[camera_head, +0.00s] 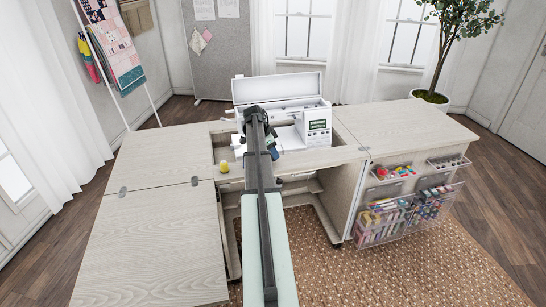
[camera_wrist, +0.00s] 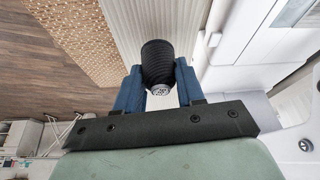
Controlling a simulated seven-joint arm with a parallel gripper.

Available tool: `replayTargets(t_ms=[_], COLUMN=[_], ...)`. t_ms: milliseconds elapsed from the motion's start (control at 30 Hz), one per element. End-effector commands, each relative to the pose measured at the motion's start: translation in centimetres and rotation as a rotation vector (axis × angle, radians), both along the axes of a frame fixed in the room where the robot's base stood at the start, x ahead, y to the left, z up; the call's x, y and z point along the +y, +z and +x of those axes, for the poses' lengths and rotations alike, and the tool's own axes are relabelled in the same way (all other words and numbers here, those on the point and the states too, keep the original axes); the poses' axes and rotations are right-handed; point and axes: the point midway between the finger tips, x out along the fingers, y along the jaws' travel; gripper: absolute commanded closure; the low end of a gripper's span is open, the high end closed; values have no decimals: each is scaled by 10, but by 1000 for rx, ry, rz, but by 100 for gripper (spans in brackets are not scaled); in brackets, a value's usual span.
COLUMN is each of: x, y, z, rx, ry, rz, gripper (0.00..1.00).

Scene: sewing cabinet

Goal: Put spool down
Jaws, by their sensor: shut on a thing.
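A black ribbed spool (camera_wrist: 158,60) sits between the two blue fingers of my gripper (camera_wrist: 160,82) in the wrist view. The fingers are shut on its sides, and its pale end faces the wrist camera. In the head view, my gripper (camera_head: 271,148) is in front of the white sewing machine (camera_head: 290,110), above the cabinet's middle opening. My arm covers much of that spot, and I cannot make out the spool there.
The wooden cabinet top (camera_head: 165,150) has clear room at left, and the right top (camera_head: 400,130) is bare. A small yellow object (camera_head: 224,167) lies near the opening's left edge. Clear bins (camera_head: 408,214) of coloured supplies hang at right.

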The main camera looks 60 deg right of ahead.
Motion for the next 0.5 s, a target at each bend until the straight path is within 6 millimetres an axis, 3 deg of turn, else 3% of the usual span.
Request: replayTargets(t_ms=[200, 500], x=[0, 0], y=[-25, -26], z=[0, 0], rx=[1, 0], ry=[0, 0], rz=[1, 0], gripper=[90, 90])
